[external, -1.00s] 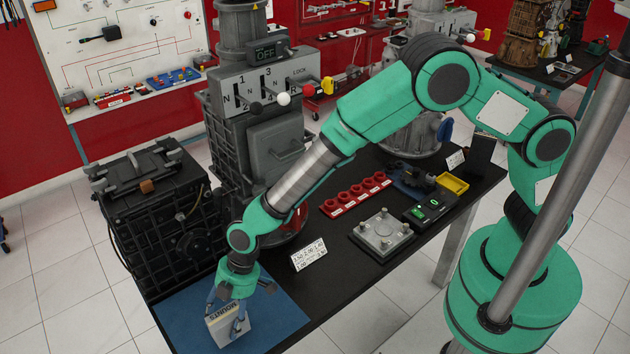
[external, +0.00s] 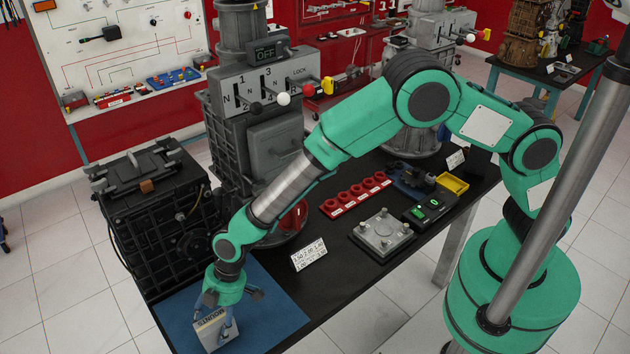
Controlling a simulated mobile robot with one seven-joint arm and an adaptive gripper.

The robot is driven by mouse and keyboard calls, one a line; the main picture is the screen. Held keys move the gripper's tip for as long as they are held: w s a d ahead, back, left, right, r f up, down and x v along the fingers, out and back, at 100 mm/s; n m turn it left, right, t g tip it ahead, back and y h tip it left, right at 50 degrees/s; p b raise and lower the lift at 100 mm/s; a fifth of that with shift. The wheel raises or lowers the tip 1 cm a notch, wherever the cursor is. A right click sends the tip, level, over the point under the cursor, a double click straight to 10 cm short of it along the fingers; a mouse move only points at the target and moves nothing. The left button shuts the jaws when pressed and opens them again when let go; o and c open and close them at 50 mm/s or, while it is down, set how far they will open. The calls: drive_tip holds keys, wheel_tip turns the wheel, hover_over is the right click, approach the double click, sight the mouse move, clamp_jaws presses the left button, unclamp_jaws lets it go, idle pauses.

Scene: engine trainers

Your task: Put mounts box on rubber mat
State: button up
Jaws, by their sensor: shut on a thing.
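The mounts box (external: 211,334) is a small pale box with "MOUNTS" printed on its side. It is at the lower left of the external view, over the front left part of the blue rubber mat (external: 268,310). My gripper (external: 214,322) points down and is shut on the box, with its fingers along the box's sides. The box looks slightly tilted. I cannot tell whether its underside touches the mat. The mat lies flat on the left end of the black table.
A black gearbox housing (external: 155,215) stands behind the mat. A grey machine with levers (external: 260,110) rises behind my arm. A white number card (external: 309,254), a metal plate with posts (external: 382,234) and a red holder strip (external: 355,194) stand to the right. The mat's right part is bare.

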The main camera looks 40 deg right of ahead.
drive_tip(key=shift+f, duration=0.65)
drive_tip(key=shift+f, duration=0.15)
drive_tip(key=o, duration=1.4)
drive_tip(key=shift+r, duration=0.2)
drive_tip(key=shift+d+r, duration=0.1)
drive_tip(key=shift+r, duration=0.2)
drive_tip(key=p+v, duration=0.1)
drive_tip(key=v, duration=0.8)
drive_tip(key=shift+d+r+p, duration=0.15)
drive_tip(key=shift+r+p, duration=0.15)
drive_tip(key=shift+p, duration=0.05)
drive_tip(key=shift+v, duration=0.75)
drive_tip(key=shift+d, duration=0.1)
